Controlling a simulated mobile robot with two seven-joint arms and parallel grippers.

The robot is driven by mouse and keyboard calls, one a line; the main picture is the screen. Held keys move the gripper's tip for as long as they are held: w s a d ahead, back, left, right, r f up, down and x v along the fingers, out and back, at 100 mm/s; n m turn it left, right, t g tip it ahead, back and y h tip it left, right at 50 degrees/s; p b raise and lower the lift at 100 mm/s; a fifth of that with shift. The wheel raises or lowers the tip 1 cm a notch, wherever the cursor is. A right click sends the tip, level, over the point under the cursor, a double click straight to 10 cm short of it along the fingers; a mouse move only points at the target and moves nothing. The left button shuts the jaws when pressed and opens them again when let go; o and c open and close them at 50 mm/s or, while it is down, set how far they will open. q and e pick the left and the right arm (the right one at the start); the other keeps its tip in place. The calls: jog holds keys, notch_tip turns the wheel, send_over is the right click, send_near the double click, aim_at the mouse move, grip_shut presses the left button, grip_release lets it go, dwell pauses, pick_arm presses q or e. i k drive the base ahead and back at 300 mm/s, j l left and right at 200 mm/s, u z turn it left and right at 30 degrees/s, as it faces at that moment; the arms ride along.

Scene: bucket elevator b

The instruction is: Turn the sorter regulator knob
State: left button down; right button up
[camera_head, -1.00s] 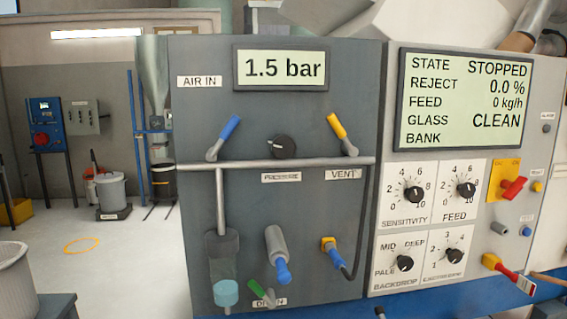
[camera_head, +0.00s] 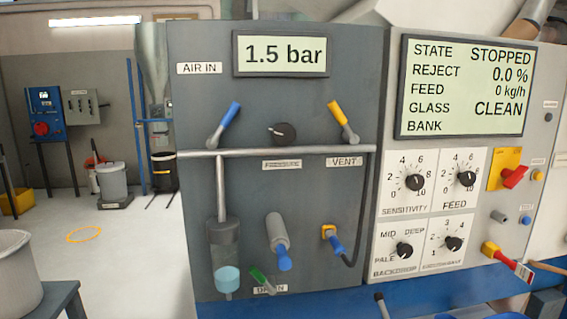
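The black regulator knob (camera_head: 282,133) sits on the grey air panel (camera_head: 205,110), above a label that seems to read PRESSURE (camera_head: 282,164). A horizontal grey pipe runs just below the knob. Neither of my grippers shows in the view, and nothing touches the knob.
A blue-handled valve (camera_head: 224,124) and a yellow-handled VENT valve (camera_head: 343,121) flank the knob. Right stands a panel with several small dials, a screen (camera_head: 467,88) reading STOPPED, and a red switch (camera_head: 515,176). Open floor (camera_head: 110,260) lies left.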

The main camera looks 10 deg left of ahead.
aim_at(284, 133)
jog(key=k+j+u, duration=0.25)
jog(key=j, duration=0.2)
jog(key=j+u, duration=0.55)
jog(key=j, duration=0.35)
jog(key=k, duration=0.05)
